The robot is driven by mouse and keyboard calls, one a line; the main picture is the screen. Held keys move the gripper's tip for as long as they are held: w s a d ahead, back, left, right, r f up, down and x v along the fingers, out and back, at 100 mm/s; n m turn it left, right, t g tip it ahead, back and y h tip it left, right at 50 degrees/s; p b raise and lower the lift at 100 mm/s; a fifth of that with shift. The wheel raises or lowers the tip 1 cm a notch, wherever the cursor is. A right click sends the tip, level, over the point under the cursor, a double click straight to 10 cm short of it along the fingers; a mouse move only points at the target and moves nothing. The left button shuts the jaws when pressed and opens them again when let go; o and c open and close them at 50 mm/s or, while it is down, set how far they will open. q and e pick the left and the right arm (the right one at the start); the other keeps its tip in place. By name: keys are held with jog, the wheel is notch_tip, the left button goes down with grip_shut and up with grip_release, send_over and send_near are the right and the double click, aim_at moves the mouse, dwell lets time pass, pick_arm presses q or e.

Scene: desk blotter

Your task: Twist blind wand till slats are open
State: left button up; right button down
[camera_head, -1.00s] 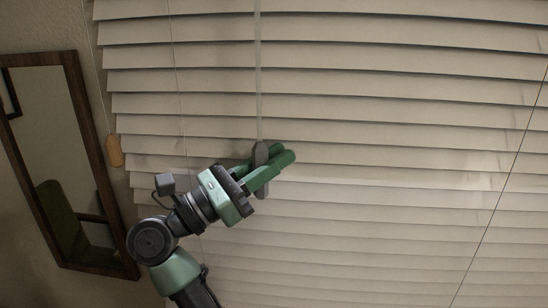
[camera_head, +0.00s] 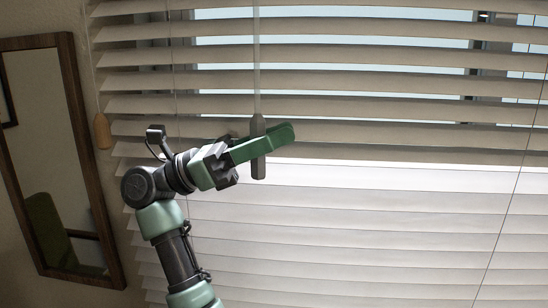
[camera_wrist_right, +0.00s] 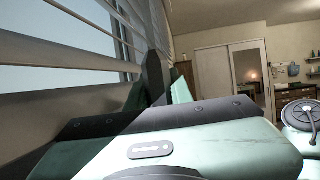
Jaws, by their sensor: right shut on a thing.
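The blind wand (camera_head: 257,60) hangs straight down in front of the blind in the head view, with a thicker dark grip (camera_head: 259,165) at its lower end. My right gripper (camera_head: 270,138), with green fingers, is shut on this grip. The grip also shows dark and upright between the fingers in the right wrist view (camera_wrist_right: 153,78). The blind slats (camera_head: 350,108) are tilted apart in the upper part, with bright window and dark frame showing through the gaps. Lower slats look more closed from this angle. My left gripper is not in view.
A wood-framed mirror (camera_head: 75,160) hangs on the wall at the left. A wooden cord pull (camera_head: 102,131) hangs beside the blind's left edge. Thin cords run down the slats. The wrist view shows a room with a sliding door (camera_wrist_right: 232,75) behind.

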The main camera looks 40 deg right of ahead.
jog(key=shift+s+a+m+g+y+b, duration=0.1)
jog(key=shift+a+m+g+y+b, duration=0.05)
jog(key=shift+m+g+y+b, duration=0.8)
jog(key=shift+y, duration=0.25)
jog(key=c, duration=1.5)
grip_release()
jog(key=shift+c, duration=0.2)
jog(key=b+v, duration=0.2)
jog(key=v, duration=0.5)
jog(key=shift+w+a+f, duration=0.2)
jog(key=shift+w, duration=0.05)
